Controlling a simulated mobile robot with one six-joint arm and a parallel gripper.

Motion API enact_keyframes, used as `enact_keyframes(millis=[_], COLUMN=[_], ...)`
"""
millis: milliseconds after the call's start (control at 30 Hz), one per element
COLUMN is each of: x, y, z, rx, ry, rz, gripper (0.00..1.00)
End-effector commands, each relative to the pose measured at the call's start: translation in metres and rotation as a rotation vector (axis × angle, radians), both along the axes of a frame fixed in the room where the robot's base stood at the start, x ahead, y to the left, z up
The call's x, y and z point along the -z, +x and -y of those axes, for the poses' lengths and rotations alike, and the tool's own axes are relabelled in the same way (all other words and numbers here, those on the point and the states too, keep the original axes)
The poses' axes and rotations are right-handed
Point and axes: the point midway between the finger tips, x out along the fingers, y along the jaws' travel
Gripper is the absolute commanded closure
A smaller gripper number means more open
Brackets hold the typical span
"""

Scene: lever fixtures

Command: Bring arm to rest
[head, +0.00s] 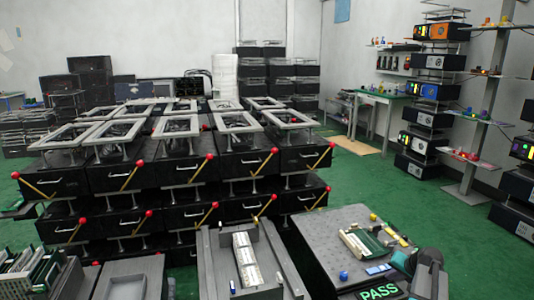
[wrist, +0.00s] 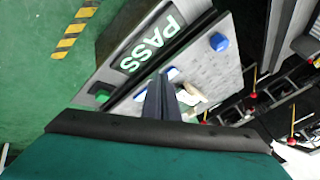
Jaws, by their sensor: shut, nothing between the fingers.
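My gripper (wrist: 158,98) shows in the wrist view, its dark fingers together with nothing between them. They overlap the grey panel (wrist: 215,65) in that view, and I cannot tell the gap between them. A dark and teal part of my arm shows at the lower right edge of the head view, beside the grey bench top (head: 325,235). The lever fixtures (head: 125,178) are black boxes stacked in rows in the head view, with red-knobbed yellow levers. My arm is apart from them there.
A PASS sign (head: 380,291) lies at the bench's front edge, near a blue button (head: 344,275) and a green and cream board (head: 366,243). A grey fixture (head: 243,258) stands left of the bench. Green floor (head: 375,185) is open behind the bench. Shelves stand at right.

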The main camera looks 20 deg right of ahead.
Motion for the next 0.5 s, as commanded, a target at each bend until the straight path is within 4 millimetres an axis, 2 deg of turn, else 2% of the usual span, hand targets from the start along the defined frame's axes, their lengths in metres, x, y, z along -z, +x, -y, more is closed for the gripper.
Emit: enact_keyframes(millis=[33, 100, 300, 500], x=[0.007, 0.016, 0.04, 0.061], y=[0.007, 0.016, 0.033, 0.041], z=[-0.022, -0.048, -0.119, -0.189], rx=[-0.032, -0.071, -0.182, -0.291], ry=[0.003, 0.005, 0.004, -0.005], rz=[-0.019, -0.044, -0.117, -0.19], gripper=[1.0, 1.0, 1.0, 1.0])
